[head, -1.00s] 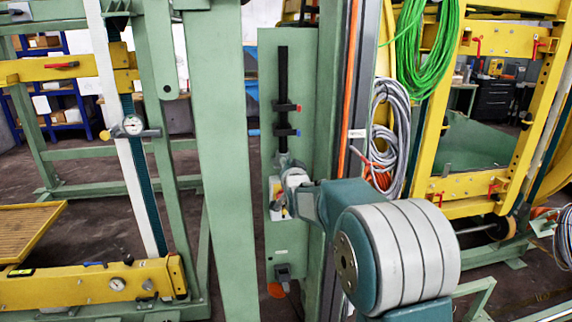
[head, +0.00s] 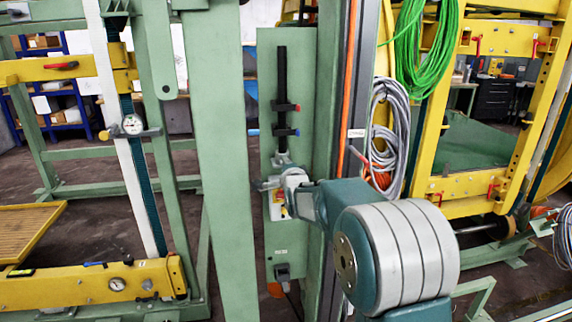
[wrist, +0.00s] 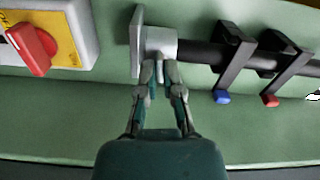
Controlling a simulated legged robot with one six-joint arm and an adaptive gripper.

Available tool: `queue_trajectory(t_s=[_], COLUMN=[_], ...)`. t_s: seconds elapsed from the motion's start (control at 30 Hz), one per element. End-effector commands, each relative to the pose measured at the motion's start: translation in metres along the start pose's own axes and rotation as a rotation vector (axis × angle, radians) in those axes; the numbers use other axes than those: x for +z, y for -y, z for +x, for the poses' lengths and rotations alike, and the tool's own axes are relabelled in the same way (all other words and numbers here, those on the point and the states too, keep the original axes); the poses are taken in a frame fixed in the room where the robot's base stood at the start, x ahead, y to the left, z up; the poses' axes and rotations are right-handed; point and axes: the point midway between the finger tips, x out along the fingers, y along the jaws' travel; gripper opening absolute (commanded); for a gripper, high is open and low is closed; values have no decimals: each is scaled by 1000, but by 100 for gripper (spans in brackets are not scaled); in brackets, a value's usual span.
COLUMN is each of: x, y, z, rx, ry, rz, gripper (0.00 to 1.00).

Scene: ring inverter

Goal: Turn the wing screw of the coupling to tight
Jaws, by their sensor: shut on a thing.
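The coupling is a light grey sleeve (wrist: 160,42) beside a flat plate at the end of a black bar, on the green panel. Its wing screw (wrist: 160,68) is a small grey piece sticking out of the sleeve toward me. My gripper (wrist: 160,73) is shut on the wing screw, one finger on each side, and the fingers hide part of it. In the head view my gripper (head: 264,184) is small, near the panel below the black bar, and its grip cannot be made out there.
Two black clamps with a blue tip (wrist: 222,97) and a red tip (wrist: 270,100) sit on the bar to the right in the wrist view. A red rotary switch (wrist: 33,48) on a yellow plate is at left. A green post (head: 222,160) stands left of the panel.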

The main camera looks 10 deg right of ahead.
Motion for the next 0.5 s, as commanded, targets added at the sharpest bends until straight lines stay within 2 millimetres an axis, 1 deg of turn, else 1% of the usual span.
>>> queue_trajectory(t_s=[0.03, 0.23, 0.5], x=[3, 3, 4], y=[-9, -9, -9], z=[0, 0, 0], rx=[20, 20, 20], ry=[6, 5, 5], rz=[26, 116, 165], gripper=[0, 0, 0])
